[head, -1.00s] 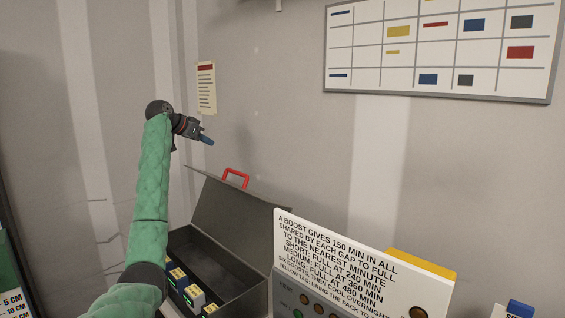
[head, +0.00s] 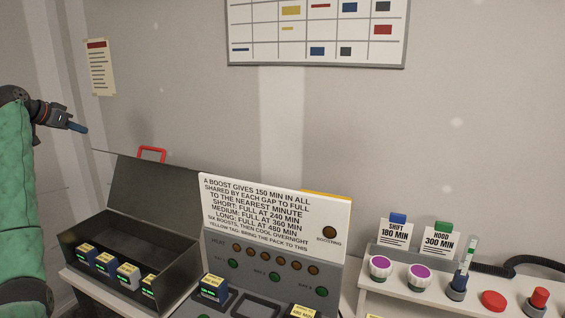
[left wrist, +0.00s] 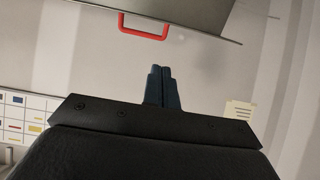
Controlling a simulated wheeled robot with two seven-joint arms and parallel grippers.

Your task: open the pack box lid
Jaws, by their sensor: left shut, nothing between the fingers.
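The dark grey pack box (head: 183,268) stands on the bench at the lower left of the head view. Its lid (head: 150,195) is open, swung up and leaning back toward the wall. A red handle (head: 152,154) sits on the lid's top edge; it also shows in the left wrist view (left wrist: 145,32). Several labelled packs (head: 106,262) stand in a row along the box's front side. My left gripper (head: 80,128) is shut and empty, up and to the left of the lid, apart from the handle. Its fingertips show in the left wrist view (left wrist: 161,70). My right gripper is not in view.
A charger panel (head: 262,262) with a white instruction sign (head: 272,215) stands right of the box. Farther right, a console (head: 395,292) carries purple knobs (head: 420,276) and a red button (head: 494,301). The wall above is clear except for a chart (head: 330,40) and a notice (head: 100,68).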

